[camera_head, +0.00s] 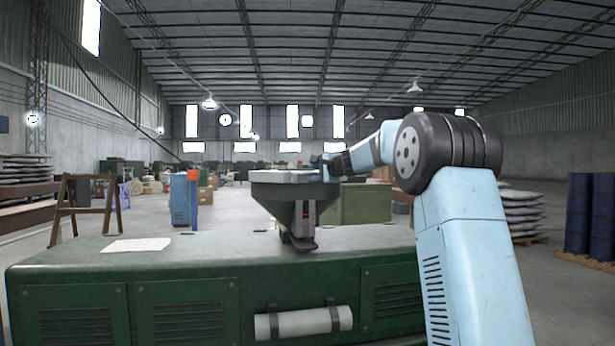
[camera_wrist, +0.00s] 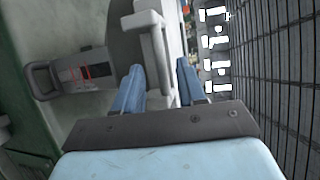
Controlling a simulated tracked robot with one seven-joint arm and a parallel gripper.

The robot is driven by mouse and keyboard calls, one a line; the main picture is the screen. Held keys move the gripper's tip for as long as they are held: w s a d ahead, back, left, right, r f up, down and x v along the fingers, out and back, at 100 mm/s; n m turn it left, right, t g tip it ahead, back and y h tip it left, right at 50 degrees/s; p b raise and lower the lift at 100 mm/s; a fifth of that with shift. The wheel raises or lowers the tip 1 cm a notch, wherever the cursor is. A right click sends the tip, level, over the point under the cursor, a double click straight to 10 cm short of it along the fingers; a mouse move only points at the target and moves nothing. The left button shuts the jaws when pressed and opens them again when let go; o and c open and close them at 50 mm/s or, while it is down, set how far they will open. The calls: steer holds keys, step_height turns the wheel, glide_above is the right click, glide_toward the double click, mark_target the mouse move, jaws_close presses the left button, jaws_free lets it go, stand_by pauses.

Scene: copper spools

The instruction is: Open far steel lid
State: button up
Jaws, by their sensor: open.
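A grey hopper (camera_head: 287,207) with a flat pale lid (camera_head: 283,176) on top stands on the green bench. In the wrist view the lid (camera_wrist: 175,35) shows edge-on with a raised grey handle (camera_wrist: 160,52). The lid looks shut and level. My gripper (camera_head: 325,163) is at the right end of the lid, level with its top. In the wrist view my gripper (camera_wrist: 160,67) is open, with its two blue fingers apart. The handle's end lies between the fingertips in the picture; I cannot tell whether they touch it. Only this one lid is clearly seen.
The green bench (camera_head: 190,258) fills the foreground, with a paper sheet (camera_head: 137,245) at left and a rolled white cylinder (camera_head: 303,322) on its front. A blue box (camera_head: 184,199) with a red-topped post stands behind. The bench top left of the hopper is mostly clear.

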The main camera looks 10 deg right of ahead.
mark_target(309, 174)
steer(key=shift+x, duration=2.15)
steer(key=shift+c, duration=0.3)
steer(key=shift+f, duration=0.1)
jaws_close()
steer(key=shift+a, duration=0.1)
